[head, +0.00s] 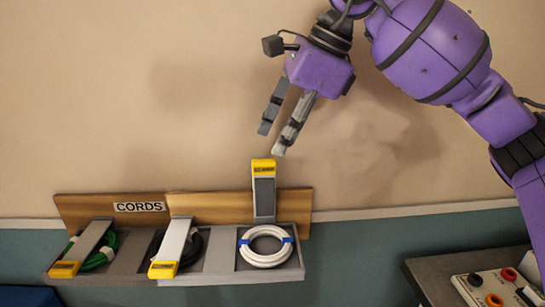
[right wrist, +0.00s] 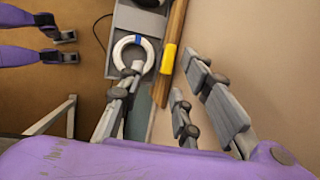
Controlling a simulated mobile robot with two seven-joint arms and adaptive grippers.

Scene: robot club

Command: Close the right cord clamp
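The right cord clamp (head: 264,200) is a grey arm with a yellow end, standing upright and open at the back of the right compartment. A white cord coil (head: 266,246) with blue ties lies in front of it. My right gripper (head: 277,143) is open and empty, just above the clamp's yellow end in the head view. I cannot tell whether it touches it. In the right wrist view the yellow end (right wrist: 168,58) shows between my spread fingers (right wrist: 163,76), with the white coil (right wrist: 133,54) to its left. My left gripper is not seen in the head view.
The left clamp (head: 83,247) and middle clamp (head: 173,247) lie down over green and black cords. The wall rack (head: 136,265) has a "CORDS" label. A grey table (head: 430,277) with a white device stands at lower right. The wall above the rack's left half is clear.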

